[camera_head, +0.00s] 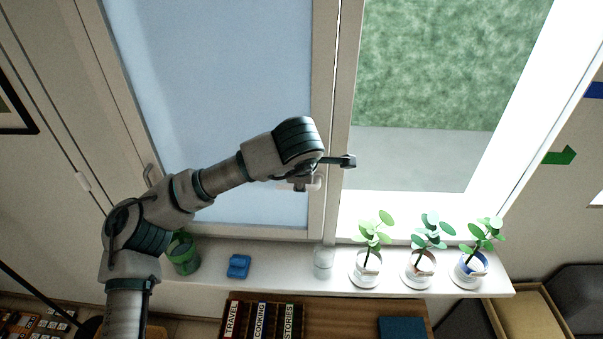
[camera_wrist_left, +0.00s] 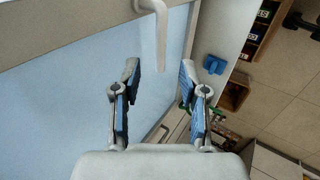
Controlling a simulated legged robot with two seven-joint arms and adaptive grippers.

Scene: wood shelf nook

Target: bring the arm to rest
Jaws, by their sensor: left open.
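My left arm comes in from the left in the head view and reaches across the window. Its left gripper (camera_head: 340,161) is in front of the upright frame between the two panes, mostly hidden behind the wrist. In the left wrist view the left gripper (camera_wrist_left: 159,78) is open, with its two blue-padded fingers apart and nothing between them. A white window handle (camera_wrist_left: 158,35) shows beyond the fingertips, apart from them. My right gripper is in neither view.
The white sill (camera_head: 210,282) below the arm holds a green cup (camera_head: 184,254), a blue object (camera_head: 238,266), a clear glass (camera_head: 323,262) and three potted plants (camera_head: 420,265). Books (camera_head: 262,318) stand below the sill. The window (camera_head: 220,90) is close behind the arm.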

